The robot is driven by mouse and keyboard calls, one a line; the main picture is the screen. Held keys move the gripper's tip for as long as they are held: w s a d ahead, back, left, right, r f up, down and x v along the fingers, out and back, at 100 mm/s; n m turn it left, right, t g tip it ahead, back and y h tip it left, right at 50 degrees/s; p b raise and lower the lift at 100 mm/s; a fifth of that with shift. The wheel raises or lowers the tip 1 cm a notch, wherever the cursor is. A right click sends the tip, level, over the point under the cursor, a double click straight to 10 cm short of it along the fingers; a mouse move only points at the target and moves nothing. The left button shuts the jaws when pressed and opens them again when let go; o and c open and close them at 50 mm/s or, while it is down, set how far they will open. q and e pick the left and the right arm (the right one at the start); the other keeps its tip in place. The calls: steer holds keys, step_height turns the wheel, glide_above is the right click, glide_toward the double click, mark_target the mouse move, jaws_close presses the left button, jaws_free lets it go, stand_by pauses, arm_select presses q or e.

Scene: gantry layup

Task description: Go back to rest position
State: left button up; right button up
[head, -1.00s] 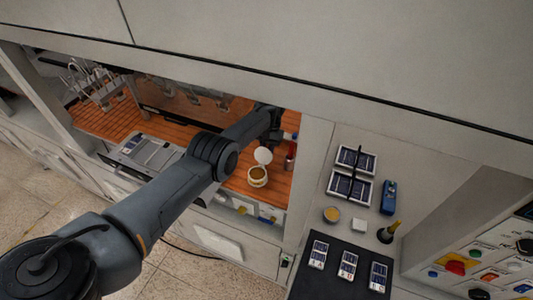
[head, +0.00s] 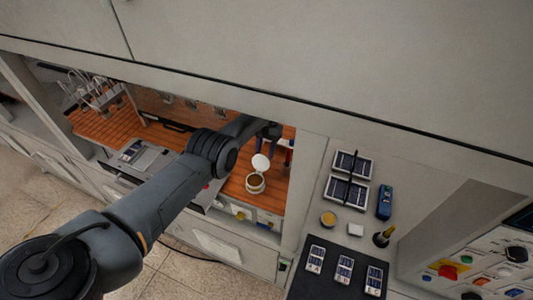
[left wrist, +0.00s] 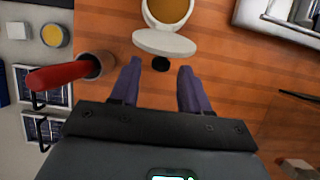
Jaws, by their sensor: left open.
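My left gripper (left wrist: 157,92) is open and empty in the left wrist view, over the orange wooden surface of the bench recess (left wrist: 220,40). Its two purple-grey fingers are spread apart. In the head view my left arm reaches from the lower left into the recess, with the left gripper (head: 269,133) small and partly hidden at the far end. A white round container with its lid raised (head: 256,182) stands in front of it; the container also shows ahead of the fingers in the left wrist view (left wrist: 165,12). My right gripper is in neither view.
A red-handled tool in a cup (left wrist: 98,64) stands left of the fingers in the left wrist view. A grey case (head: 140,155) lies under my arm. The right counter holds solar panels (head: 345,191), a blue device (head: 385,201) and a black mat (head: 330,285). A partition separates recess and counter.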

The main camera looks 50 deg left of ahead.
arm_select(q)
steer(key=v, duration=0.2)
steer(key=shift+w+r+p, duration=0.1)
steer(key=shift+r+p, duration=0.15)
steer(key=shift+p, duration=0.15)
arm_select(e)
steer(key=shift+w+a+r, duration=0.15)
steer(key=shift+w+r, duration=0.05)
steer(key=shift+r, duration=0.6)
